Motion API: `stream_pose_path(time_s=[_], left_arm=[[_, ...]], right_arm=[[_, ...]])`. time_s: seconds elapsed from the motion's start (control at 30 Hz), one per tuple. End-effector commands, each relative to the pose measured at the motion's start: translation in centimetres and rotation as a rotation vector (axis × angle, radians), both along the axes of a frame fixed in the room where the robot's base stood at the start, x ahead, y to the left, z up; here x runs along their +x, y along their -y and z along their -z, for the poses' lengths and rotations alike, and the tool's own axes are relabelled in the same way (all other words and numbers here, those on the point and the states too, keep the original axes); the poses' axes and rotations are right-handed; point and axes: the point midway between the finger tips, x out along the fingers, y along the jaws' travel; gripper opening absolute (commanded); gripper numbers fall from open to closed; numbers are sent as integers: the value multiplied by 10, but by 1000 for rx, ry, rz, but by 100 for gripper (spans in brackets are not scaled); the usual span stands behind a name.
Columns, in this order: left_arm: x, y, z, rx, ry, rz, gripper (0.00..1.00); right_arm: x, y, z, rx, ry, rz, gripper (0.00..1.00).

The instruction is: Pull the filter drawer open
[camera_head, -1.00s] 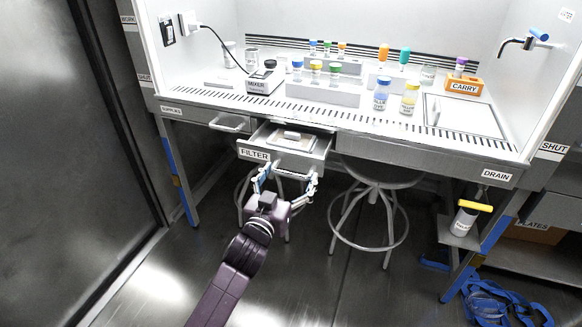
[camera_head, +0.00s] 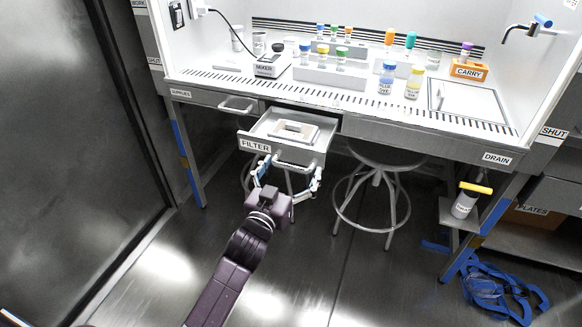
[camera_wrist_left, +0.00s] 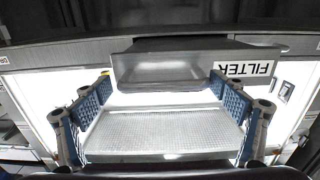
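The filter drawer (camera_head: 254,146), a grey box with a FILTER label, stands partly open under the bench. A pale rectangular piece lies inside it. Its handle (camera_head: 295,166) is on the front face. My left gripper (camera_head: 290,173) is at the handle, with one blue-padded finger at each end. In the left wrist view the fingers (camera_wrist_left: 163,85) are wide apart with the handle (camera_wrist_left: 165,70) spanning between them, and the FILTER label shows upside down. The fingers look closed against the handle's ends, though the contact is partly hidden. My right gripper is out of view.
A stool (camera_head: 385,155) stands under the bench right of the drawer. Another stool is partly hidden behind my left gripper. Bottles and a mixer (camera_head: 272,66) stand on the bench.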

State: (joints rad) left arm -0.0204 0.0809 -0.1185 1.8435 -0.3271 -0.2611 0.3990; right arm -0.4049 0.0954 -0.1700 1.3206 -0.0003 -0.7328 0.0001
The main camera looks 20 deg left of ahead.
Motion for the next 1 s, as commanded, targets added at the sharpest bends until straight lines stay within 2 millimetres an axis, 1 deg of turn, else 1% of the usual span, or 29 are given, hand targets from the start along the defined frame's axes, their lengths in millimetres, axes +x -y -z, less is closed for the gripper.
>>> stream_pose_path(time_s=[0.23, 0.37, 0.47, 0.7, 0.8, 0.9, 1.0], left_arm=[[-1, -1, 0, 3, -1, -2, 90], [-12, -2, 2, 2, -3, -2, 90], [-28, -2, 2, 1, -3, -2, 90], [-78, -3, 2, 1, -4, -2, 90], [-94, -4, 1, 1, -3, -2, 90], [-107, -4, 1, 2, -3, -1, 90], [-115, -4, 1, 2, -2, -1, 90]], right_arm=[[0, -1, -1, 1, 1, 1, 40], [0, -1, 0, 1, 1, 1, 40], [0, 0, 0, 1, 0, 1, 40], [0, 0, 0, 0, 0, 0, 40], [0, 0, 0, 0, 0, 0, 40], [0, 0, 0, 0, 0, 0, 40], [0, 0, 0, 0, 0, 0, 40]])
